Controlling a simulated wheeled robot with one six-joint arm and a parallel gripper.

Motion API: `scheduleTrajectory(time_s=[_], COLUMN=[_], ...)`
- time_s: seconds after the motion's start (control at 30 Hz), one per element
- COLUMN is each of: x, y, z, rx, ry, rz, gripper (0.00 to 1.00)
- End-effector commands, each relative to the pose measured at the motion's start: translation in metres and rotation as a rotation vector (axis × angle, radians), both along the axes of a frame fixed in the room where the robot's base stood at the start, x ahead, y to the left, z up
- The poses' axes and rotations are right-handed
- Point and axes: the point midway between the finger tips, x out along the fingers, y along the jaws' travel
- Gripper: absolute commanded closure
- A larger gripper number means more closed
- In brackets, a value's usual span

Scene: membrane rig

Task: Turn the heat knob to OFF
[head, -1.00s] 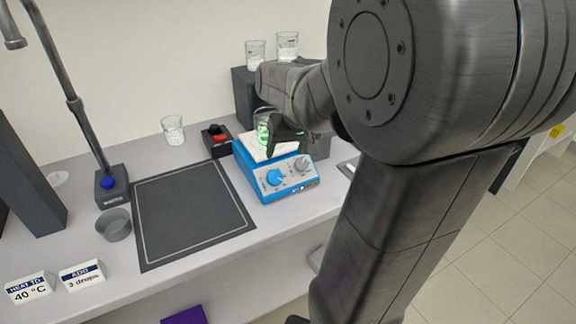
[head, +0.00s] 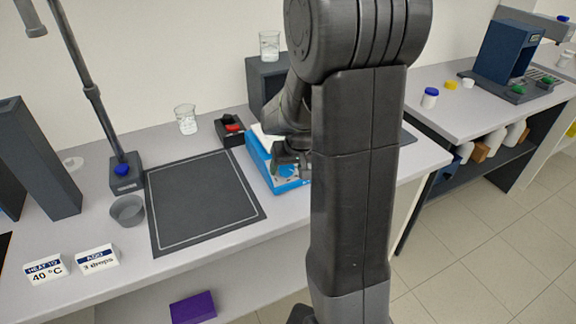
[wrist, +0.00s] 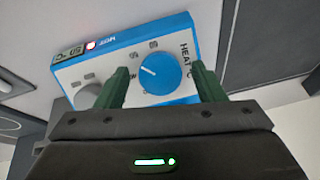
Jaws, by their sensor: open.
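The blue hotplate (head: 262,168) stands on the bench, mostly hidden behind my arm in the head view. In the wrist view its front panel (wrist: 188,35) shows the blue heat knob (wrist: 160,73) with a white pointer line, beside the word HEAT. My gripper (wrist: 160,68) is open, with one green finger on each side of the blue knob. I cannot tell whether the fingers touch it. In the head view my gripper (head: 290,160) is by the hotplate's front.
A black box with a red switch (head: 231,129) and a beaker (head: 186,119) stand behind. A dark mat (head: 203,200) lies left of the hotplate, with a grey cup (head: 127,210) and a stand (head: 125,178) beyond. Signs (head: 97,258) stand at the bench's front left.

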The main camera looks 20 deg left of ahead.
Motion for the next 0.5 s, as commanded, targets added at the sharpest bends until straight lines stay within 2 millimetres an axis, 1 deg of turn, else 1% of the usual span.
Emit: scheduleTrajectory(time_s=[0.23,0.27,0.4,0.47,0.5], x=[0.0001,0.0000,0.0002,0.0001,0.0001], y=[0.0003,0.0002,0.0002,0.0002,0.0002], z=[-0.0005,-0.0004,-0.0003,-0.0002,-0.0002], rx=[0.000,0.000,0.000,0.000,0.000], ry=[0.000,0.000,0.000,0.000,0.000], rz=[0.000,0.000,0.000,0.000,0.000], gripper=[0.37,0.41,0.69,0.80,0.82])
